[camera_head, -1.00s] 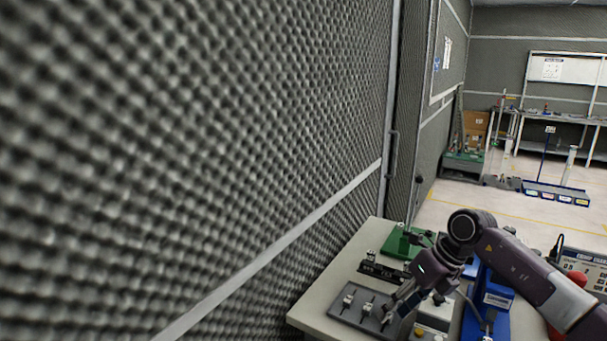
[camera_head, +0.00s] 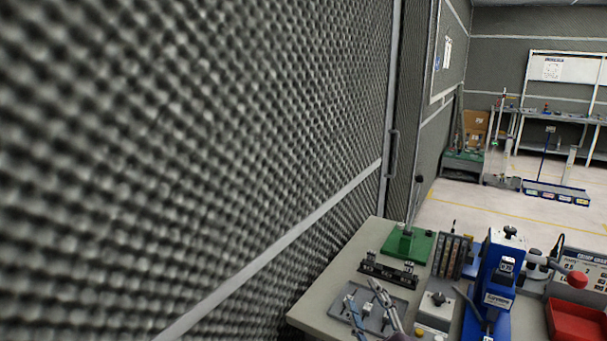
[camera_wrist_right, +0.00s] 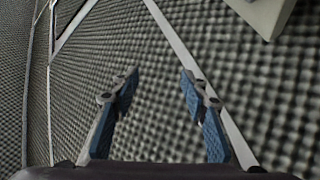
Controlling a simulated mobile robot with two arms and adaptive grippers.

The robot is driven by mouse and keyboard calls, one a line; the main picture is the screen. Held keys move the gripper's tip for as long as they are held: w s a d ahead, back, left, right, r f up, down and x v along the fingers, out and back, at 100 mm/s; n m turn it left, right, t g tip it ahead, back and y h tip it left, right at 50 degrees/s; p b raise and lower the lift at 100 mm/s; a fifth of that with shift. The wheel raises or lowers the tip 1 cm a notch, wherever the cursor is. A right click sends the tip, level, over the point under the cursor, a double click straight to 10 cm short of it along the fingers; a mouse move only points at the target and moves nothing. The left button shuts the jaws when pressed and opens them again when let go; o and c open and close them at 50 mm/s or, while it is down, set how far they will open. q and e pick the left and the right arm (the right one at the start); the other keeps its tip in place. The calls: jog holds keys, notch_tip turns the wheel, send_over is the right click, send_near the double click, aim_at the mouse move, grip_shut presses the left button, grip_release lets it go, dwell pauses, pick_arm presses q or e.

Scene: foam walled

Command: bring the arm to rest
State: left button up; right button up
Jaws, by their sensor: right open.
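My right gripper (camera_head: 366,308) shows at the bottom edge of the head view, in front of the grey tray (camera_head: 398,304) on the bench. In the right wrist view its two blue-padded fingers (camera_wrist_right: 158,92) stand wide apart with nothing between them. That view faces the grey foam wall (camera_wrist_right: 150,45). The rest of my right arm is almost wholly below the head view. My left gripper shows in neither view.
The bench (camera_head: 325,292) holds a green-based lever tool (camera_head: 408,243), a black rail block (camera_head: 388,272), a blue press (camera_head: 493,285) and a red bin (camera_head: 577,322). The foam wall (camera_head: 200,150) stands close on the left. Open floor (camera_head: 480,215) lies beyond the bench.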

jog(key=s+d+f+m+g+h, duration=0.3)
jog(key=s+d+f+m+g, duration=0.25)
jog(key=f, duration=0.45)
jog(key=s+d+f+m+g, duration=0.15)
jog(key=s+f+g, duration=0.5)
jog(key=s, duration=0.75)
jog(key=s+d+f+m+g, duration=0.1)
jog(key=s+f+m+g, duration=0.2)
jog(key=s+f, duration=0.85)
jog(key=s+f+g, duration=0.1)
jog(key=s+f, duration=0.1)
jog(key=f, duration=1)
jog(key=s+f, duration=0.3)
jog(key=f, duration=0.9)
jog(key=s+d+f+g, duration=0.1)
jog(key=s+d+f, duration=0.1)
jog(key=s+f, duration=1.3)
jog(key=shift+s+d+n, duration=0.4)
jog(key=shift+s, duration=0.3)
